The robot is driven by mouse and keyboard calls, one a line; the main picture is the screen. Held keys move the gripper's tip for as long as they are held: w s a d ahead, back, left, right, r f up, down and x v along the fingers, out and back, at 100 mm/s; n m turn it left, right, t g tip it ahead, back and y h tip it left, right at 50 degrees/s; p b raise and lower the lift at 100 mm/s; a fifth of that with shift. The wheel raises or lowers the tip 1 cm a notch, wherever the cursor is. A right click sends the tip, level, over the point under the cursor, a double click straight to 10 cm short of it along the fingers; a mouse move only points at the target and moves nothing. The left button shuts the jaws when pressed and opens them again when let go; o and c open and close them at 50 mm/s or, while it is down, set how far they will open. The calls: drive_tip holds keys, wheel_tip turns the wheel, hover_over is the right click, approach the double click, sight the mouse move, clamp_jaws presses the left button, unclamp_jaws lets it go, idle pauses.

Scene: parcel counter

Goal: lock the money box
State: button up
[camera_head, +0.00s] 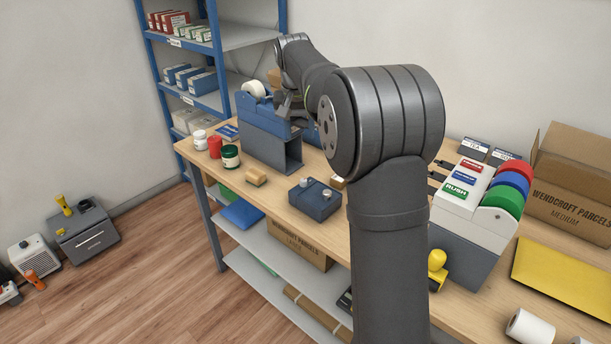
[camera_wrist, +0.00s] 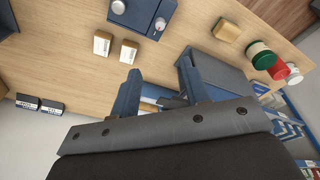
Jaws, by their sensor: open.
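The money box appears to be the small dark blue box (camera_head: 315,202) near the front edge of the wooden counter. It has two pale knobs on top. In the wrist view the box (camera_wrist: 138,12) is cut off by the top edge, with a round silver dial and a smaller knob showing. Which way any lock is turned, I cannot tell. My gripper (camera_wrist: 161,78) is open, with nothing between its fingers. In the head view my gripper (camera_head: 289,108) is partly hidden and is above the grey stand, behind and left of the box.
A grey open-sided stand (camera_head: 271,148) carries a blue tape dispenser. Small jars (camera_head: 231,158) and a tan block (camera_head: 256,178) are nearby. In the wrist view, two small cartons (camera_wrist: 102,43) lie near the box. A label dispenser (camera_head: 468,215) stands on the right.

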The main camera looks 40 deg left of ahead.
sight(304, 179)
drive_tip(key=w+f+m, duration=0.1)
drive_tip(key=f+m, duration=0.1)
drive_tip(key=f, duration=0.4)
drive_tip(key=f+m+g, duration=0.1)
drive_tip(key=f+m, duration=0.2)
drive_tip(key=f, duration=0.2)
drive_tip(key=w+a+f+m, duration=0.1)
drive_tip(key=f+m, duration=0.2)
drive_tip(key=f, duration=0.3)
drive_tip(key=shift+w+a+f+g+h, duration=0.1)
drive_tip(key=shift+w+f+g+h, duration=0.2)
drive_tip(key=shift+g+h, duration=0.1)
clamp_jaws()
